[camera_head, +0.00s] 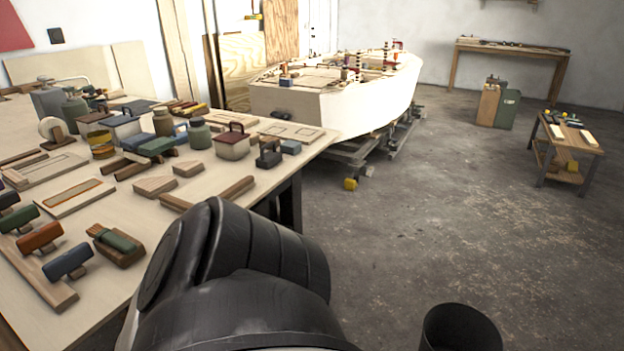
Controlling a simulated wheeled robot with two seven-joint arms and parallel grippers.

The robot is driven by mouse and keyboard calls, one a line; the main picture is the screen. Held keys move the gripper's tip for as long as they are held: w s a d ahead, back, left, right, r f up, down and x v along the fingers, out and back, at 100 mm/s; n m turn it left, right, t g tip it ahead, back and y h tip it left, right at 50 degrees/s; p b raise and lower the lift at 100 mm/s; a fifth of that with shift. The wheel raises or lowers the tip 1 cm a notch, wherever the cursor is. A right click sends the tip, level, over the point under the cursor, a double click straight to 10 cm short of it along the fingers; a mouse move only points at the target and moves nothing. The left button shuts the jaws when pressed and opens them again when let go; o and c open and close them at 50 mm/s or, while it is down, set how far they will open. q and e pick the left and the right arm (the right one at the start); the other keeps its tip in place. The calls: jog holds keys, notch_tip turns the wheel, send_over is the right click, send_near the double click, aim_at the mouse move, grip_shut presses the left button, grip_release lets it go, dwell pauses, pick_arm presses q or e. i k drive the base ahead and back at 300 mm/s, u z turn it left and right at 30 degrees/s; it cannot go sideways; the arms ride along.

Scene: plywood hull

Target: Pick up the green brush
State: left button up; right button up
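Several green-topped items lie on the workbench at left, and I cannot tell for sure which is the green brush. A wooden block with a green top (117,240) lies near the bench's front edge. A dark green rounded piece (19,219) sits in a row of similar black, orange and blue pieces at the far left. Another green block (157,146) lies further back among containers. A large black link of my arm fills the lower middle of the view, beside the bench edge. Neither gripper shows.
The workbench (105,201) is crowded with jars, boxes and wooden pieces. A pale plywood hull (320,106) stands behind it on supports. A small table (584,143) and a wooden-and-green cabinet (507,112) stand at right. The concrete floor (450,210) between is clear.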

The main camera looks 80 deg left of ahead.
aim_at(100, 233)
jog(key=i, duration=0.65)
jog(key=u, duration=3.4)
